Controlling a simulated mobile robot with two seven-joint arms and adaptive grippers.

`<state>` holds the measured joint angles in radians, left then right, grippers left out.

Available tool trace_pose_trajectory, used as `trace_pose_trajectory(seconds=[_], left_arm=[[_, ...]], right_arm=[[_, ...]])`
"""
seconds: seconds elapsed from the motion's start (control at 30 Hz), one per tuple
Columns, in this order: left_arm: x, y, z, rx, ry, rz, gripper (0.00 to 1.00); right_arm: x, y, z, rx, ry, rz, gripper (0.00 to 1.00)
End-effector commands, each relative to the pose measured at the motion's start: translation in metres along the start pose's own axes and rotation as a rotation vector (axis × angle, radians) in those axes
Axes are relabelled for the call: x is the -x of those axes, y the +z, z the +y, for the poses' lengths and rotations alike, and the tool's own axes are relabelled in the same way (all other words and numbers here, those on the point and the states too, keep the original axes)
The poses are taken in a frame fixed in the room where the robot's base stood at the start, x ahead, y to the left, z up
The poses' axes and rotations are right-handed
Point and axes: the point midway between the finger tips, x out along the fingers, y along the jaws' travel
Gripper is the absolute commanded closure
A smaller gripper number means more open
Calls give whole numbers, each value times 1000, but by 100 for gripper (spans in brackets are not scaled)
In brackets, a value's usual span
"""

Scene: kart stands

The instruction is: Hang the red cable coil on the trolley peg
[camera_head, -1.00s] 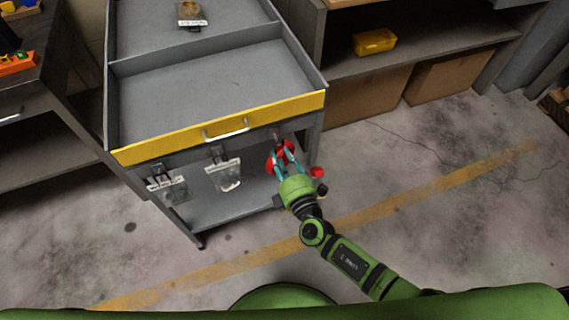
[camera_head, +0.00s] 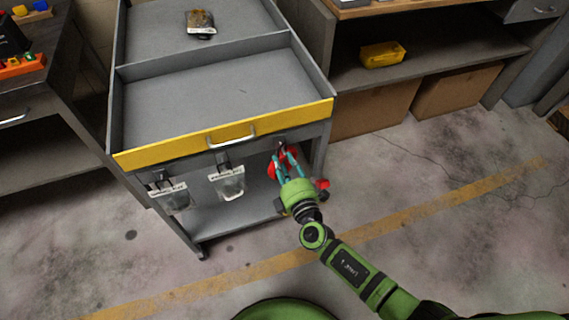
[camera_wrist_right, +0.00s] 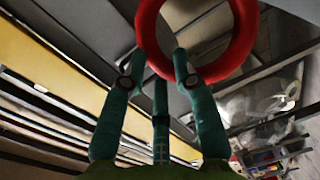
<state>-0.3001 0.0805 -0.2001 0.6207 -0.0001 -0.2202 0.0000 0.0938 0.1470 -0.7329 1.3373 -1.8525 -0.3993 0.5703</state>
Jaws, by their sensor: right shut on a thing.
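The red cable coil (camera_head: 272,168) is a ring at the right front of the grey trolley (camera_head: 215,95), just below its yellow front edge. My right gripper (camera_head: 284,157) is shut on the coil. In the right wrist view the coil (camera_wrist_right: 248,30) shows as a large red ring at the fingertips (camera_wrist_right: 160,62). The trolley peg (camera_head: 280,145) is a small dark fitting under the yellow edge, right by the coil's top. The head view does not show clearly whether the coil is around the peg or in front of it. My left gripper is not in view.
Two clear labelled pouches (camera_head: 228,184) (camera_head: 172,198) hang from the trolley front, left of the coil. A small packet (camera_head: 200,24) lies in the trolley's rear tray. A shelf with a yellow bin (camera_head: 382,54) stands to the right. The floor in front is clear.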

Motion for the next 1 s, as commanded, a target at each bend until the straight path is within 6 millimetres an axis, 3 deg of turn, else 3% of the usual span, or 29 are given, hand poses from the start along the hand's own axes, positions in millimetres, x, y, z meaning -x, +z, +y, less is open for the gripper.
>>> trace_pose_trajectory(seconds=[0.33,0.37,0.4,0.77,1.0], left_arm=[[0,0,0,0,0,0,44],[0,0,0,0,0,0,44],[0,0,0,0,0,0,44],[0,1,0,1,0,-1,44],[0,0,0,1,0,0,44]], right_arm=[[0,0,1,0,2,-1,100],[0,0,1,0,2,-1,59],[0,0,1,0,2,-1,43],[2,0,-1,0,-2,0,43],[35,0,-2,0,-3,0,43]])
